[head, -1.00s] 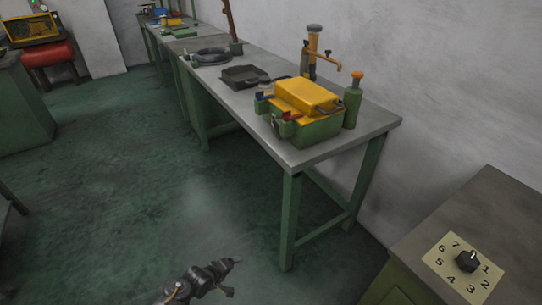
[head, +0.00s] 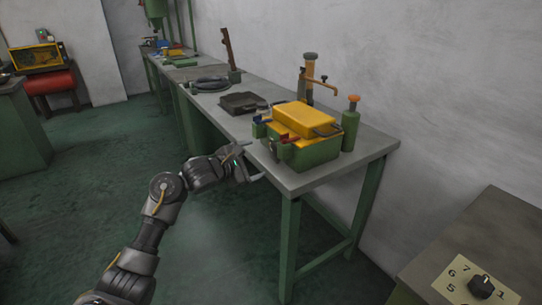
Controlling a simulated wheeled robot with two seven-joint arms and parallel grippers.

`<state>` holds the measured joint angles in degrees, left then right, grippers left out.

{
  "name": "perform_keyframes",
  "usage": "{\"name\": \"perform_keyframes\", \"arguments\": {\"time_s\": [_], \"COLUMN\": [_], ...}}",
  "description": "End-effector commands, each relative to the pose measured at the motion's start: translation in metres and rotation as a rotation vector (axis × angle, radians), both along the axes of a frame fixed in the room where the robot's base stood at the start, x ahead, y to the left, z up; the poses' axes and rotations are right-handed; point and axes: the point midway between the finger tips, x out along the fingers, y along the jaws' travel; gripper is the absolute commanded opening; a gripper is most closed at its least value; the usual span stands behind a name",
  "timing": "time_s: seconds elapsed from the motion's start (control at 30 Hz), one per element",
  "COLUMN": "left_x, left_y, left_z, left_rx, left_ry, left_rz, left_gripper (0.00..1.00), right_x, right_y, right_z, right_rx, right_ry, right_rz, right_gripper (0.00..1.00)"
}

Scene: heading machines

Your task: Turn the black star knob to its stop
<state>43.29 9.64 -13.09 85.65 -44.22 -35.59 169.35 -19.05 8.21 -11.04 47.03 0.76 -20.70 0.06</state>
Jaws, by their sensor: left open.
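The black star knob (head: 481,286) sits on a pale dial plate (head: 455,271) on top of a grey-green cabinet at the lower right. The numbers 7, 6, 5 and 1 show around it; the plate's near part is cut off by the picture's bottom edge. A small white mark on the knob faces the far side, roughly between 7 and 1. My left gripper (head: 255,162) is open and empty, at the front edge of the long workbench, far to the left of the knob and apart from it. My right gripper is not in view.
The long workbench (head: 310,182) carries a green and yellow toolbox (head: 304,125), a green bottle (head: 350,130), a black tray (head: 243,103) and a coiled cable (head: 209,85). A floor gap separates bench and cabinet (head: 483,222). The green floor left of the bench is open.

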Motion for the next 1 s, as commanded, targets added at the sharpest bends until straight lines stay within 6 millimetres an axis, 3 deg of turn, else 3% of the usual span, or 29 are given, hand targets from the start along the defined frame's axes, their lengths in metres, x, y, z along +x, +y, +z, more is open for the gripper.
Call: {"name": "perform_keyframes", "arguments": {"time_s": [0.5, 1.0], "left_x": [0.067, 0.078], "left_y": [-0.048, -0.055], "left_z": [-0.023, -0.026], "left_rx": [0.001, 0.002], "left_ry": [0.0, -0.001], "left_rz": [-0.001, 0.0], "left_gripper": [0.86, 0.86], "right_x": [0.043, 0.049], "right_y": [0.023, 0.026], "right_z": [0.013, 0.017], "right_rx": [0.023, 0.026], "right_ry": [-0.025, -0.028], "right_rz": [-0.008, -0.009], "right_gripper": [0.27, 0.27]}}
